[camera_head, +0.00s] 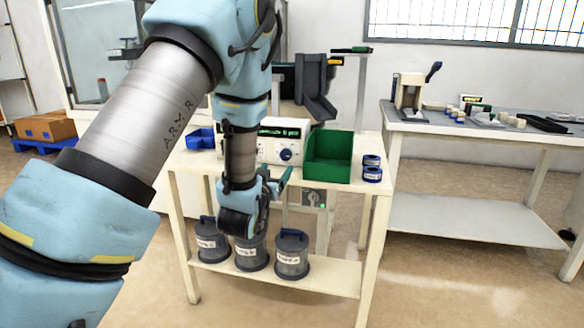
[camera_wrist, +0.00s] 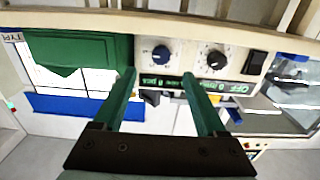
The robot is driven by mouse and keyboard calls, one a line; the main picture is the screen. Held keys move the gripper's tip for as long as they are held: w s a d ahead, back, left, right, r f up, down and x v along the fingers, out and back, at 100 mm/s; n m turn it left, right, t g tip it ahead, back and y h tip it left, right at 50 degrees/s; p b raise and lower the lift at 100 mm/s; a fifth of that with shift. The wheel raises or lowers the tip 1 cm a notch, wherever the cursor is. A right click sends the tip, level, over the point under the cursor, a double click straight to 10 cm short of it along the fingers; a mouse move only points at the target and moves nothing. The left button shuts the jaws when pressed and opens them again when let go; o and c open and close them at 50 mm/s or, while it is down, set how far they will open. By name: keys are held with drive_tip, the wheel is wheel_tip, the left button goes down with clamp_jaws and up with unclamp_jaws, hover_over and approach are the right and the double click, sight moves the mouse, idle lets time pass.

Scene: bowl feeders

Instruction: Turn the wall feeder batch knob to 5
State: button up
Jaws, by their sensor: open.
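A white feeder control panel (camera_head: 283,128) with a lit green display stands on the near bench. A dark blue knob (camera_head: 286,155) is on its front; the wrist view shows a blue knob (camera_wrist: 161,54) and a black dial knob (camera_wrist: 216,58) side by side. I cannot tell which is the batch knob, and their settings are too small to read. My gripper (camera_head: 278,178) is open in front of and below the panel. In the wrist view its green fingers (camera_wrist: 158,75) are spread and empty, apart from the knobs. My arm hides the panel's left part in the head view.
A green bin (camera_head: 328,170) stands right beside the panel, with blue-and-white rolls (camera_head: 372,168) further right. A small blue bin (camera_head: 200,138) is at the left. Grey canisters (camera_head: 291,255) stand on the lower shelf. A black rocker switch (camera_wrist: 254,62) is near the dial knob.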

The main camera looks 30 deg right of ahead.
sight(285, 157)
drive_tip(key=x, duration=0.9)
drive_tip(key=shift+w, duration=0.1)
drive_tip(key=shift+a, duration=0.1)
clamp_jaws()
